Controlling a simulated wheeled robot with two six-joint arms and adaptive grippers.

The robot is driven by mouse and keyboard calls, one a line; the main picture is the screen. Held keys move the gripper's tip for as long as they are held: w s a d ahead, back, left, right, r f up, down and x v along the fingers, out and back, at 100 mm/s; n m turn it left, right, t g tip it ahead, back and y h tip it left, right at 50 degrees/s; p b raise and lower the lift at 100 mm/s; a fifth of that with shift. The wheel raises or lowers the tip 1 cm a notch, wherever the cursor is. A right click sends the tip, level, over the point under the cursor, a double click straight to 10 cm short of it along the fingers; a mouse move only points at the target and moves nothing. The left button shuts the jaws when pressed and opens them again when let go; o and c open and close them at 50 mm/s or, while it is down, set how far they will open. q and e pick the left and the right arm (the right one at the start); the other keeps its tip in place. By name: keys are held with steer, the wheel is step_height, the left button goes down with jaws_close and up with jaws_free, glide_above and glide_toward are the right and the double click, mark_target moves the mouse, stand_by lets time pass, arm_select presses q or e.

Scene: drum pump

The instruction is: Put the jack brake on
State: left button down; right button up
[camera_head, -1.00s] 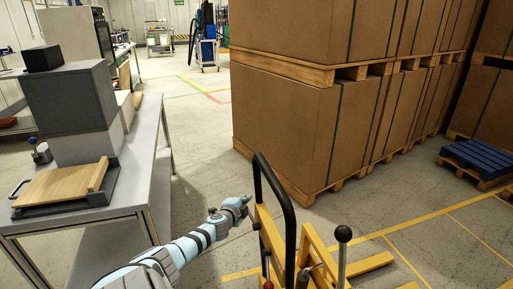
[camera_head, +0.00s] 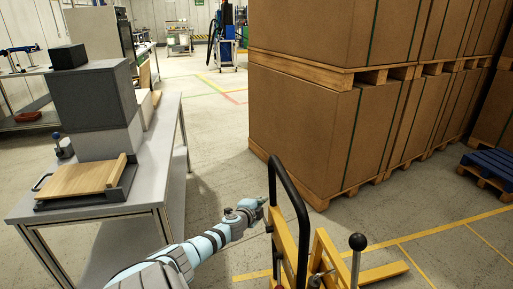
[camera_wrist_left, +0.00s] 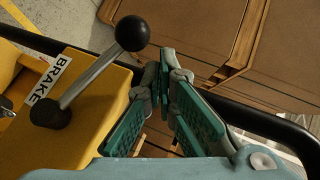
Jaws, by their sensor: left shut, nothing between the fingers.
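The yellow jack (camera_head: 322,262) stands at the bottom right in the head view, with its black hoop handle (camera_head: 291,200) upright. In the left wrist view the brake lever (camera_wrist_left: 92,78) is a grey rod with a black ball knob and a black round pivot. It slants over a yellow plate (camera_wrist_left: 103,118) beside a white BRAKE label (camera_wrist_left: 48,81). My left gripper (camera_head: 264,200) is left of the hoop handle. In the wrist view its green-padded fingers (camera_wrist_left: 164,72) are shut and empty, right of the knob and seemingly apart from it. My right gripper is out of view.
A ball-topped lever (camera_head: 357,243) rises at the jack's right; I cannot tell whether it is the brake. Stacked boxes (camera_head: 330,130) on pallets stand behind the jack. A grey workbench (camera_head: 150,190) is at the left. Floor shows between bench and boxes.

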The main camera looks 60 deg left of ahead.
arm_select(q)
steer(key=s+d+r+p, duration=0.4)
steer(key=s+r+p, duration=0.2)
steer(key=r, duration=0.3)
steer(key=shift+s, duration=0.55)
steer(key=s+d+f+n+g+h, duration=0.15)
steer(key=s+f+g, duration=0.25)
steer(key=s+f, duration=0.75)
steer(key=s+d+f+n+g+h, duration=0.1)
steer(key=s+d+f+n+g, duration=0.2)
steer(key=s+f, duration=0.8)
steer(key=s+d+f+n+g+h, duration=0.1)
steer(key=s+d+f, duration=0.3)
steer(key=d, duration=0.5)
steer(key=s+d+f+n+g+h+p, duration=0.1)
steer(key=s+d+f, duration=0.3)
steer(key=d, duration=0.5)
steer(key=s+d+f+n+g+h, duration=0.1)
steer(key=s+d+f+n+h, duration=0.1)
steer(key=s+d+f, duration=0.2)
steer(key=d+f, duration=0.3)
steer(key=d, duration=0.2)
steer(key=shift+d+f+g, duration=0.2)
steer(key=shift+d+g, duration=0.05)
steer(key=shift+g, duration=0.15)
